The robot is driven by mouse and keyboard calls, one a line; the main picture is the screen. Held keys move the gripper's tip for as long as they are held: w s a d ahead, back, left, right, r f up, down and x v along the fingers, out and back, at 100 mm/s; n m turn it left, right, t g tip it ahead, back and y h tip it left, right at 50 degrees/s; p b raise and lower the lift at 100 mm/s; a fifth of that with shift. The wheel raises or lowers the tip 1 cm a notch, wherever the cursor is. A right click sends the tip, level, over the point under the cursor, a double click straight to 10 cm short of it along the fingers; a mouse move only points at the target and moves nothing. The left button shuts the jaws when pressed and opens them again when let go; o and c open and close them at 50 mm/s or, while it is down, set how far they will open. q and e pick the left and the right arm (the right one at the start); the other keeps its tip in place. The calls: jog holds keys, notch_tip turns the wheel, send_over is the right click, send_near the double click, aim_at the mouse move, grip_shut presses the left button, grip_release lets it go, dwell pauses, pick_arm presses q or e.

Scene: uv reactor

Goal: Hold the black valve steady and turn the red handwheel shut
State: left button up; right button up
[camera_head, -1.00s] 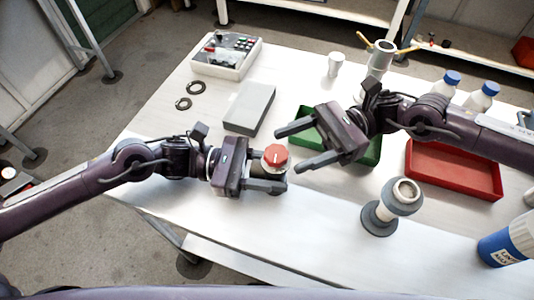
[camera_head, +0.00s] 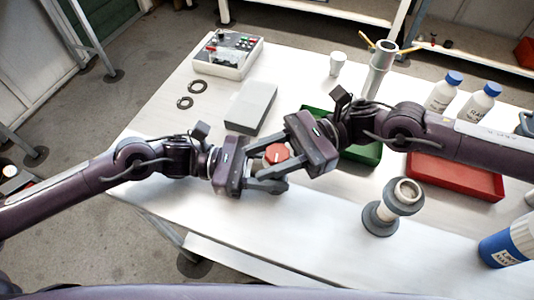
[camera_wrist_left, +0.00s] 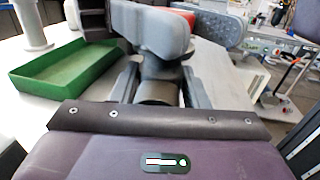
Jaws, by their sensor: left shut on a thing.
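The red handwheel (camera_head: 277,153) sits on top of the black valve, near the table's front left. The valve's dark body (camera_wrist_left: 160,70) shows in the left wrist view between my left gripper's fingers. My left gripper (camera_head: 272,180) is shut on the valve. My right gripper (camera_head: 264,160) comes in from the right, with its fingers at the handwheel. Its grey fingers also show in the left wrist view (camera_wrist_left: 192,24), with some red (camera_wrist_left: 182,17) between them. I cannot tell whether they touch the wheel. Much of the valve is hidden in the head view.
A grey block (camera_head: 251,107), two black rings (camera_head: 186,102) and a control box (camera_head: 228,55) lie behind. A green tray (camera_head: 369,154) and red tray (camera_head: 455,178) lie right. A grey flanged piece (camera_head: 382,217) stands front right. The front left tabletop is clear.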

jog(key=shift+c, duration=1.2)
jog(key=shift+m+t+y, duration=0.5)
jog(key=shift+m+t, duration=0.3)
jog(key=shift+t, duration=0.3)
jog(key=shift+w, duration=0.1)
jog(key=o, duration=1)
jog(key=v, duration=1.2)
jog(key=shift+a, duration=0.1)
jog(key=shift+c, duration=0.2)
